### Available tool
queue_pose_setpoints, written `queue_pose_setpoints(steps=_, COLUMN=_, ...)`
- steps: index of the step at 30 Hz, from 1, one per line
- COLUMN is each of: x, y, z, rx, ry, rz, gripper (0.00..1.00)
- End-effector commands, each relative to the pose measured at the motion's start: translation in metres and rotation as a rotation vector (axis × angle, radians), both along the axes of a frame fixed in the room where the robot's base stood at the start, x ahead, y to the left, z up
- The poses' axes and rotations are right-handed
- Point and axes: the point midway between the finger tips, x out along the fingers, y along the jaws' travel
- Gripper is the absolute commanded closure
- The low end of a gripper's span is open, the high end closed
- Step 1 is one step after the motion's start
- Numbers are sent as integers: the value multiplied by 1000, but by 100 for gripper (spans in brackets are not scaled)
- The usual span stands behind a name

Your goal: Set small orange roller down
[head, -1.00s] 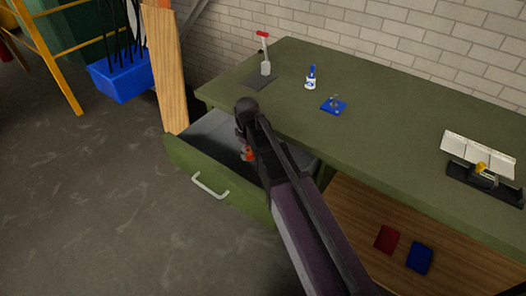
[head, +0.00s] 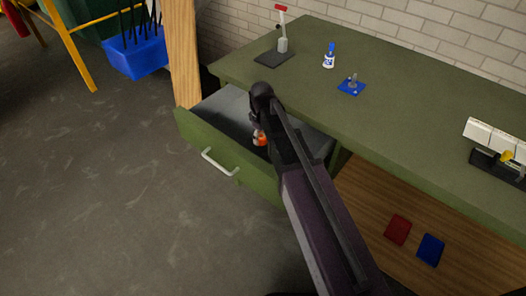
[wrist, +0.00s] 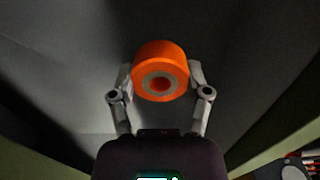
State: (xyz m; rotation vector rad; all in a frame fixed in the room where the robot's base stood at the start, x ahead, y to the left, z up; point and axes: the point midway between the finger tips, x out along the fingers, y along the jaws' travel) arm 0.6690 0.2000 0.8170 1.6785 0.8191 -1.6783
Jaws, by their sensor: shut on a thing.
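The small orange roller (wrist: 160,60) with a grey hub sits between the two fingers of my gripper (wrist: 160,85) in the wrist view. The fingers are shut on it from both sides. In the head view the orange roller (head: 260,138) shows just below my gripper (head: 259,128), inside the open green drawer (head: 205,145). My arm hides part of the drawer's interior. The dark drawer floor lies behind the roller in the wrist view. I cannot tell whether the roller touches it.
The green workbench (head: 420,110) stands above the drawer. A wooden board (head: 184,60) stands beside the drawer's left end. Red (head: 398,229) and blue (head: 431,249) pieces lie on the wooden shelf.

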Motion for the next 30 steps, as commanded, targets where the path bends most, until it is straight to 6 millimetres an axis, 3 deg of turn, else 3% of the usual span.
queue_pose_setpoints(steps=1, x=0, y=0, z=-10, rx=0, ry=0, rz=0, gripper=86)
queue_pose_setpoints(steps=6, x=0, y=0, z=-20, rx=0, ry=0, rz=0, gripper=86)
queue_pose_setpoints(steps=22, x=0, y=1, z=-23, rx=0, ry=0, rz=1, gripper=86)
queue_pose_setpoints(steps=30, x=0, y=1, z=-40, rx=0, ry=0, rz=1, gripper=86)
